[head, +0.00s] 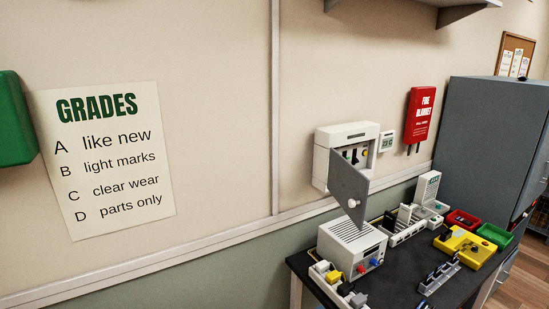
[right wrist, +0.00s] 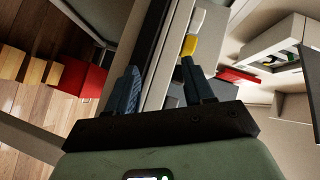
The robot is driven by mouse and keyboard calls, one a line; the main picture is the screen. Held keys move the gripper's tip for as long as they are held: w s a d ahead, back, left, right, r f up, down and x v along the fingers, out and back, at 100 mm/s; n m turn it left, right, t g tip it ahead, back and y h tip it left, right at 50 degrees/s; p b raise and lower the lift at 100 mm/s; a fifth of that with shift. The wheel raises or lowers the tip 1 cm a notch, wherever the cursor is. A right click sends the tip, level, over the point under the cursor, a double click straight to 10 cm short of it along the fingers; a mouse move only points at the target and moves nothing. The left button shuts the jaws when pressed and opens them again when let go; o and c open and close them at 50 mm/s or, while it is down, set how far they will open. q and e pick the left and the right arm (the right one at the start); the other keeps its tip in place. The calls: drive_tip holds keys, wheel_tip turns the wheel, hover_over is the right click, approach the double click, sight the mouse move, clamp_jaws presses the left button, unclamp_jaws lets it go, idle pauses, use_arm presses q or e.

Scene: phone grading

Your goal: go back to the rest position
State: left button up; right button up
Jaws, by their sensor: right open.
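My right gripper (right wrist: 160,66) shows in the right wrist view with its two dark fingers apart. No object is clearly held between them; a pale and grey surface shows in the gap. A small yellow thing (right wrist: 189,45) appears just past the tip of the right-hand finger; I cannot tell whether they touch. Neither gripper shows in the head view, and my left gripper is in no view.
In the head view, a black-topped bench (head: 396,280) holds a white power unit (head: 345,236), a yellow fixture (head: 462,248), a red tray (head: 457,216) and a green tray (head: 503,236). A wall box has its grey door (head: 347,184) open. A grey cabinet (head: 485,140) stands right.

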drive_tip(key=s+f+n+g+y, duration=0.5)
drive_tip(key=s+f+n+g, duration=0.25)
drive_tip(key=s+f, duration=1.15)
drive_tip(key=s+a+n+g+y, duration=0.1)
drive_tip(key=s+g, duration=0.3)
drive_tip(key=s, duration=1)
drive_tip(key=s+a+n+g+y, duration=0.2)
drive_tip(key=s+n+g, duration=0.2)
drive_tip(key=s, duration=1.1)
drive_tip(key=shift+f, duration=0.4)
drive_tip(key=shift+d+n, duration=0.15)
drive_tip(key=shift+n, duration=0.1)
